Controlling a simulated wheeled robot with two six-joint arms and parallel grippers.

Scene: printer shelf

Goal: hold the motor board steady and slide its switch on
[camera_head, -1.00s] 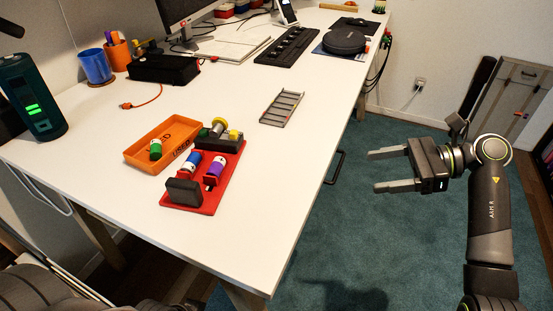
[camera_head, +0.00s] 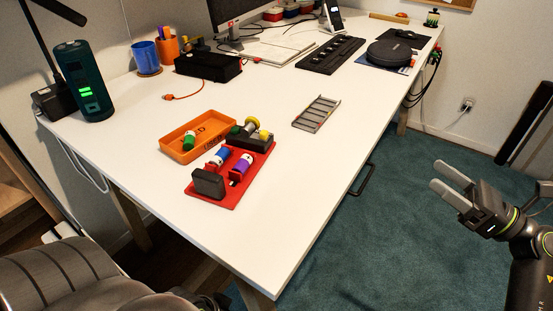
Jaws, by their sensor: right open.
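The motor board is a red plate (camera_head: 232,192) on the white desk, left of the middle of the head view. It carries a blue-and-white cylinder (camera_head: 217,156), a purple-and-white cylinder (camera_head: 242,167) and a dark block (camera_head: 208,183) at its near left corner. A black part with a yellow knob (camera_head: 264,134) sits at its far end. The switch is too small to tell. My right gripper (camera_head: 442,177) is open and empty, off the desk's right side, far from the board. My left gripper is not in view.
The desk's near right part is clear.

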